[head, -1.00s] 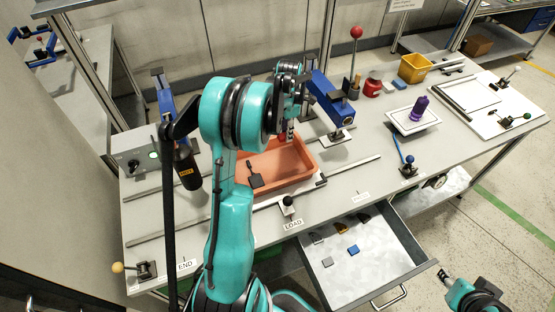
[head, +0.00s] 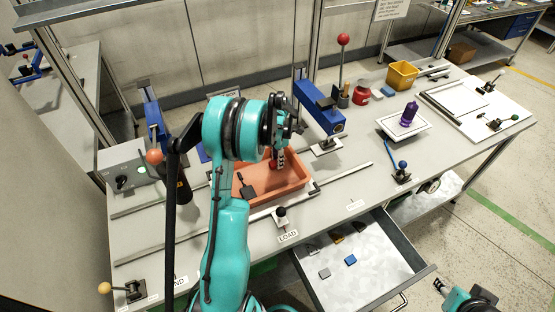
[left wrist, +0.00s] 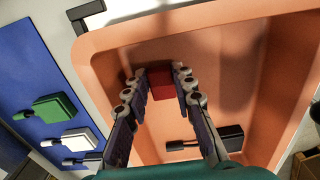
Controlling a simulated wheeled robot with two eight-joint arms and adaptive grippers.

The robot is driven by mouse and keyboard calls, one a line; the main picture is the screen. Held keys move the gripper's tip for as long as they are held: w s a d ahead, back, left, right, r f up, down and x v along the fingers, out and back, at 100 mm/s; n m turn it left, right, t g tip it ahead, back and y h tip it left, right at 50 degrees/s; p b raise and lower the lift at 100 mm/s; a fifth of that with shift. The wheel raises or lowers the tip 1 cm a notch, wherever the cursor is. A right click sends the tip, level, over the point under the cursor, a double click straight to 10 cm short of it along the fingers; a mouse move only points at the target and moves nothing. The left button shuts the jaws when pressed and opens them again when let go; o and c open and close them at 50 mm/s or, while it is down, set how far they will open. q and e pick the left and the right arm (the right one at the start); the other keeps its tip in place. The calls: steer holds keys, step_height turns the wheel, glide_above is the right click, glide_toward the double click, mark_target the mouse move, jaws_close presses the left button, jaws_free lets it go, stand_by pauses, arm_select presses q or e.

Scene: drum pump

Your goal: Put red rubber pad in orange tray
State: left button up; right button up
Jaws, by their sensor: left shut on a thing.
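The red rubber pad (left wrist: 162,84) is held between the two fingertips of my left gripper (left wrist: 162,74). In the head view my left gripper (head: 278,158) points down into the orange tray (head: 299,184), over its back right part. The pad also shows as a small red patch (head: 272,164) by the fingertips. I cannot tell whether it touches the tray floor. A black paddle-like piece (head: 247,188) lies in the tray and also shows in the left wrist view (left wrist: 229,138). Part of my right arm's end (head: 455,294) shows at the bottom right; its jaws are unclear.
A blue press (head: 318,108) stands behind the tray on the right. An open drawer (head: 375,285) with several small pieces juts out in front. A white tray (head: 390,125) with a purple object, a yellow bin (head: 402,75) and clamps stand on the right.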

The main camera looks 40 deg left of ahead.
arm_select(q)
steer(key=o, duration=0.6)
steer(key=shift+f, duration=0.1)
steer(key=shift+r+p, duration=0.3)
steer(key=shift+r, duration=0.15)
steer(key=s+d+r+m+t+p, duration=0.1)
steer(key=d+r+m, duration=0.2)
steer(key=r, duration=0.5)
steer(key=s+d+r+m+p, duration=0.1)
steer(key=d+r+m, duration=0.15)
steer(key=r, duration=0.55)
steer(key=s+d+r+m+t, duration=0.1)
steer(key=s+d+m+t, duration=0.1)
steer(key=s+d+m, duration=0.3)
steer(key=s+d+r+m+t, duration=0.1)
steer(key=s+d+m+t, duration=0.1)
steer(key=s+d+m, duration=0.3)
steer(key=s+d+r+m+t, duration=0.1)
steer(key=s+d+m+t, duration=0.1)
steer(key=s+d+m, duration=0.4)
steer(key=shift+s+d+r+m, duration=0.1)
steer(key=shift+d+m, duration=0.6)
steer(key=shift+m, duration=0.8)
steer(key=shift+w+d+r+m, duration=0.1)
steer(key=shift+d+m, duration=0.65)
steer(key=shift+m, duration=0.8)
steer(key=shift+s+d+r+m, duration=0.1)
steer(key=shift+d+m, duration=0.6)
steer(key=shift+m, duration=0.8)
